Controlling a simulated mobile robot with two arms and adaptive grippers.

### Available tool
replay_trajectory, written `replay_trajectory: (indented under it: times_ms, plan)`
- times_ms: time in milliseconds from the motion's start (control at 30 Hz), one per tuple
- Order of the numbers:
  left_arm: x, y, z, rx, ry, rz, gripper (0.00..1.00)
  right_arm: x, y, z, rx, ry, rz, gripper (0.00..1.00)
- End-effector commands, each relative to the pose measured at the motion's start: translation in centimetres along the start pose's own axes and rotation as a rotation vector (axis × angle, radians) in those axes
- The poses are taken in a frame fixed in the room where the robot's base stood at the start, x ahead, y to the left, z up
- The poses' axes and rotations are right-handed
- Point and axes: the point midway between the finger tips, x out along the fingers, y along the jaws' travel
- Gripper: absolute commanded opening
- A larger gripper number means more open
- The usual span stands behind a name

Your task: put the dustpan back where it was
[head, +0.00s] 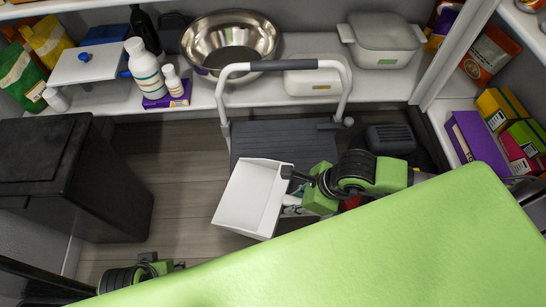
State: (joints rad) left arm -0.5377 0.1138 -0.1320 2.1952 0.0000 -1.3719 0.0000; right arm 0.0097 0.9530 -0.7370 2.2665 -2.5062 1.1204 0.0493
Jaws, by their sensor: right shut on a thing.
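A white dustpan (250,196) is in the middle of the head view, in front of the grey step stool, tilted with its wide tray toward the left. My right gripper (296,186) comes in from the right and is shut on the dustpan at its right side. The handle is mostly hidden by the gripper. I cannot tell whether the dustpan touches the stool or floor. My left gripper (160,264) is low at the left, partly cut off by my green body, and whether it is open or shut does not show.
A grey step stool (270,146) with a raised handrail stands before the shelf. A black bin (70,170) is at left. A dark grey object (390,138) lies at right of the stool. A steel bowl (231,40) and bottles crowd the shelf. Floor (170,180) is clear between bin and stool.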

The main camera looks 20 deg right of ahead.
Motion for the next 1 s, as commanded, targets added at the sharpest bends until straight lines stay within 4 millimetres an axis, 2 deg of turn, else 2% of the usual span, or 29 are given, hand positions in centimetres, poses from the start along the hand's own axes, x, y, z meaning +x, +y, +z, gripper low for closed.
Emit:
replay_trajectory:
  times_ms: [167,500,600,833,1000]
  plan:
    - [-0.7,-0.1,-0.1,0.0,0.005,-0.001,0.4,0.5,-2.5,0.8,0.024,-0.005,-0.018,0.0]
    - [-2.8,-0.1,-0.4,-0.002,0.018,-0.003,0.4,1.8,-10.6,3.8,0.023,-0.006,-0.014,0.0]
    - [-3.5,-0.2,-0.5,-0.002,0.019,-0.003,0.4,2.0,-12.2,4.4,0.023,-0.005,-0.012,0.0]
    - [-4.2,-0.2,-0.5,-0.003,0.023,-0.004,0.4,2.3,-14.0,5.0,0.021,-0.004,-0.012,0.0]
    - [-5.6,-0.2,-0.4,-0.003,0.03,-0.005,0.4,2.8,-16.7,5.9,0.023,-0.004,-0.011,0.0]
